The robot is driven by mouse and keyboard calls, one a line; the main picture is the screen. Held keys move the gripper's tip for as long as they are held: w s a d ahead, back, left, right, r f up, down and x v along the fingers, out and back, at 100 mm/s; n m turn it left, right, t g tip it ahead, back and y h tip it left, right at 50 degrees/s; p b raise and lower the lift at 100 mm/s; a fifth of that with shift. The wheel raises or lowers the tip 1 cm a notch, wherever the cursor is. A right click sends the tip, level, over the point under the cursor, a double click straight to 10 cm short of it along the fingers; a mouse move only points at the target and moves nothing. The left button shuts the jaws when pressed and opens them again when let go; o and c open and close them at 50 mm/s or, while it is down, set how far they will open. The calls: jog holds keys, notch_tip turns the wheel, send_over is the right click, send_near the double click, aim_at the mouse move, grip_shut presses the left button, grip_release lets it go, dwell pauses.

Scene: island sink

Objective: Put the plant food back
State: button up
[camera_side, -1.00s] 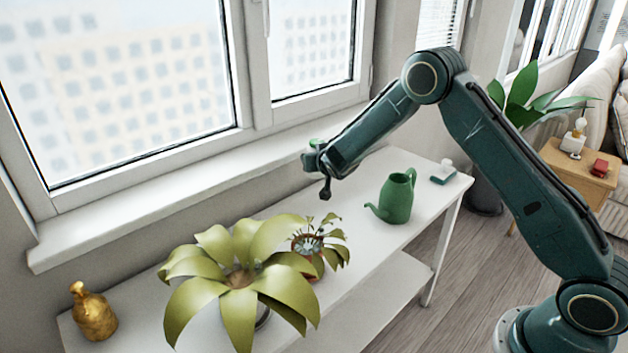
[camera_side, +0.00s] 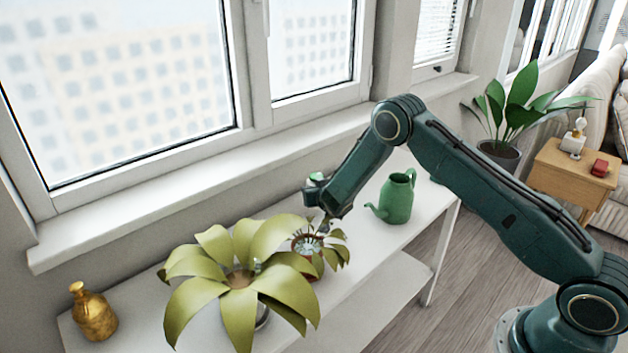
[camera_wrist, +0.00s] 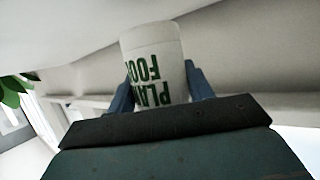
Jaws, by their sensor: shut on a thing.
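The plant food (camera_wrist: 152,55), a white container with green lettering, sits between the two fingers of my gripper (camera_wrist: 158,88) in the wrist view. The gripper is shut on it, and its lettering appears upside down there. In the side view my gripper (camera_side: 317,188) is low, behind the small potted plant and left of the green watering can.
The white table (camera_side: 365,235) carries a large yellow-green plant (camera_side: 240,275), a small potted plant (camera_side: 308,245) close to the gripper, a green watering can (camera_side: 397,198) and a gold bottle (camera_side: 92,313). The window sill (camera_side: 200,170) runs behind.

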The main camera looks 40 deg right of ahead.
jog(key=shift+f, duration=1.8)
jog(key=shift+f, duration=0.1)
jog(key=o, duration=1)
jog(key=shift+s+a+r, duration=0.25)
jog(key=shift+s+r, duration=0.05)
jog(key=shift+s, duration=0.2)
jog(key=shift+v, duration=5.4)
jog(key=shift+r, duration=0.15)
